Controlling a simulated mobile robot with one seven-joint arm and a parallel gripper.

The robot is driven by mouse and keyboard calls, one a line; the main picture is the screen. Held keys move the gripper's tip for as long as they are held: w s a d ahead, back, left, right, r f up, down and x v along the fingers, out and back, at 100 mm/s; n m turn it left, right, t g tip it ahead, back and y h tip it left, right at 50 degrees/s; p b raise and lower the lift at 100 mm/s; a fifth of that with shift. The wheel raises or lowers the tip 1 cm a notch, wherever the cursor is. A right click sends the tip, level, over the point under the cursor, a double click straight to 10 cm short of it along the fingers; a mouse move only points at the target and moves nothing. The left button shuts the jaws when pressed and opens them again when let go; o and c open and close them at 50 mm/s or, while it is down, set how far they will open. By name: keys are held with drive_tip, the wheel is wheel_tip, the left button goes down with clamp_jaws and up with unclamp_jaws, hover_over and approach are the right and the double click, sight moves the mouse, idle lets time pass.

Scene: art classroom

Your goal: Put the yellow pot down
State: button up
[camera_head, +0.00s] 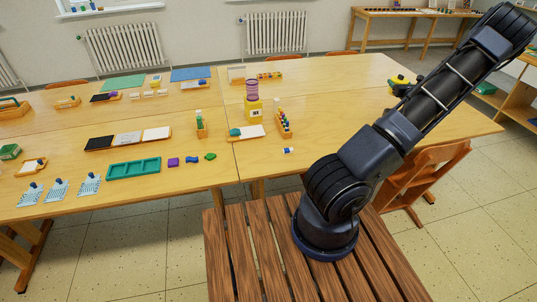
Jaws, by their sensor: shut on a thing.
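A small yellow thing (399,84) with dark green or black parts shows just left of my arm, over the right part of the long table. It may be the yellow pot, but it is too small and too much covered to be sure. My arm rises from the slatted wooden stand toward the upper right. My gripper does not show; the arm may hide it, and what it holds cannot be seen.
The wooden table (335,95) has free room right of the middle. A wooden chair (424,178) is at the right front edge.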

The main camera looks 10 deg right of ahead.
drive_tip(key=w+a+n+y, duration=0.2)
drive_tip(key=w+a, duration=0.4)
drive_tip(key=a, duration=1)
drive_tip(key=w+a+f+n+y, duration=0.1)
drive_tip(key=w+a+y, duration=0.3)
drive_tip(key=a, duration=1.2)
drive_tip(key=w+a+n+y, duration=0.15)
drive_tip(key=w+a, duration=0.55)
drive_tip(key=a, duration=1)
drive_tip(key=s+a+f+n+g+y, duration=0.1)
drive_tip(key=s+a+f+n+y, duration=0.15)
drive_tip(key=a, duration=0.35)
drive_tip(key=s+a+f+n+y, duration=0.1)
drive_tip(key=s+a+f, duration=0.25)
drive_tip(key=a, duration=0.35)
drive_tip(key=s+a+f+n+g+y, duration=0.2)
drive_tip(key=s+a+f+g+y, duration=0.1)
drive_tip(key=s, duration=0.6)
drive_tip(key=s+a+f+n+g+y, duration=0.2)
drive_tip(key=s+a+f+y, duration=0.1)
drive_tip(key=s, duration=0.6)
drive_tip(key=shift+a+f, duration=0.2)
drive_tip(key=shift+f, duration=3.15)
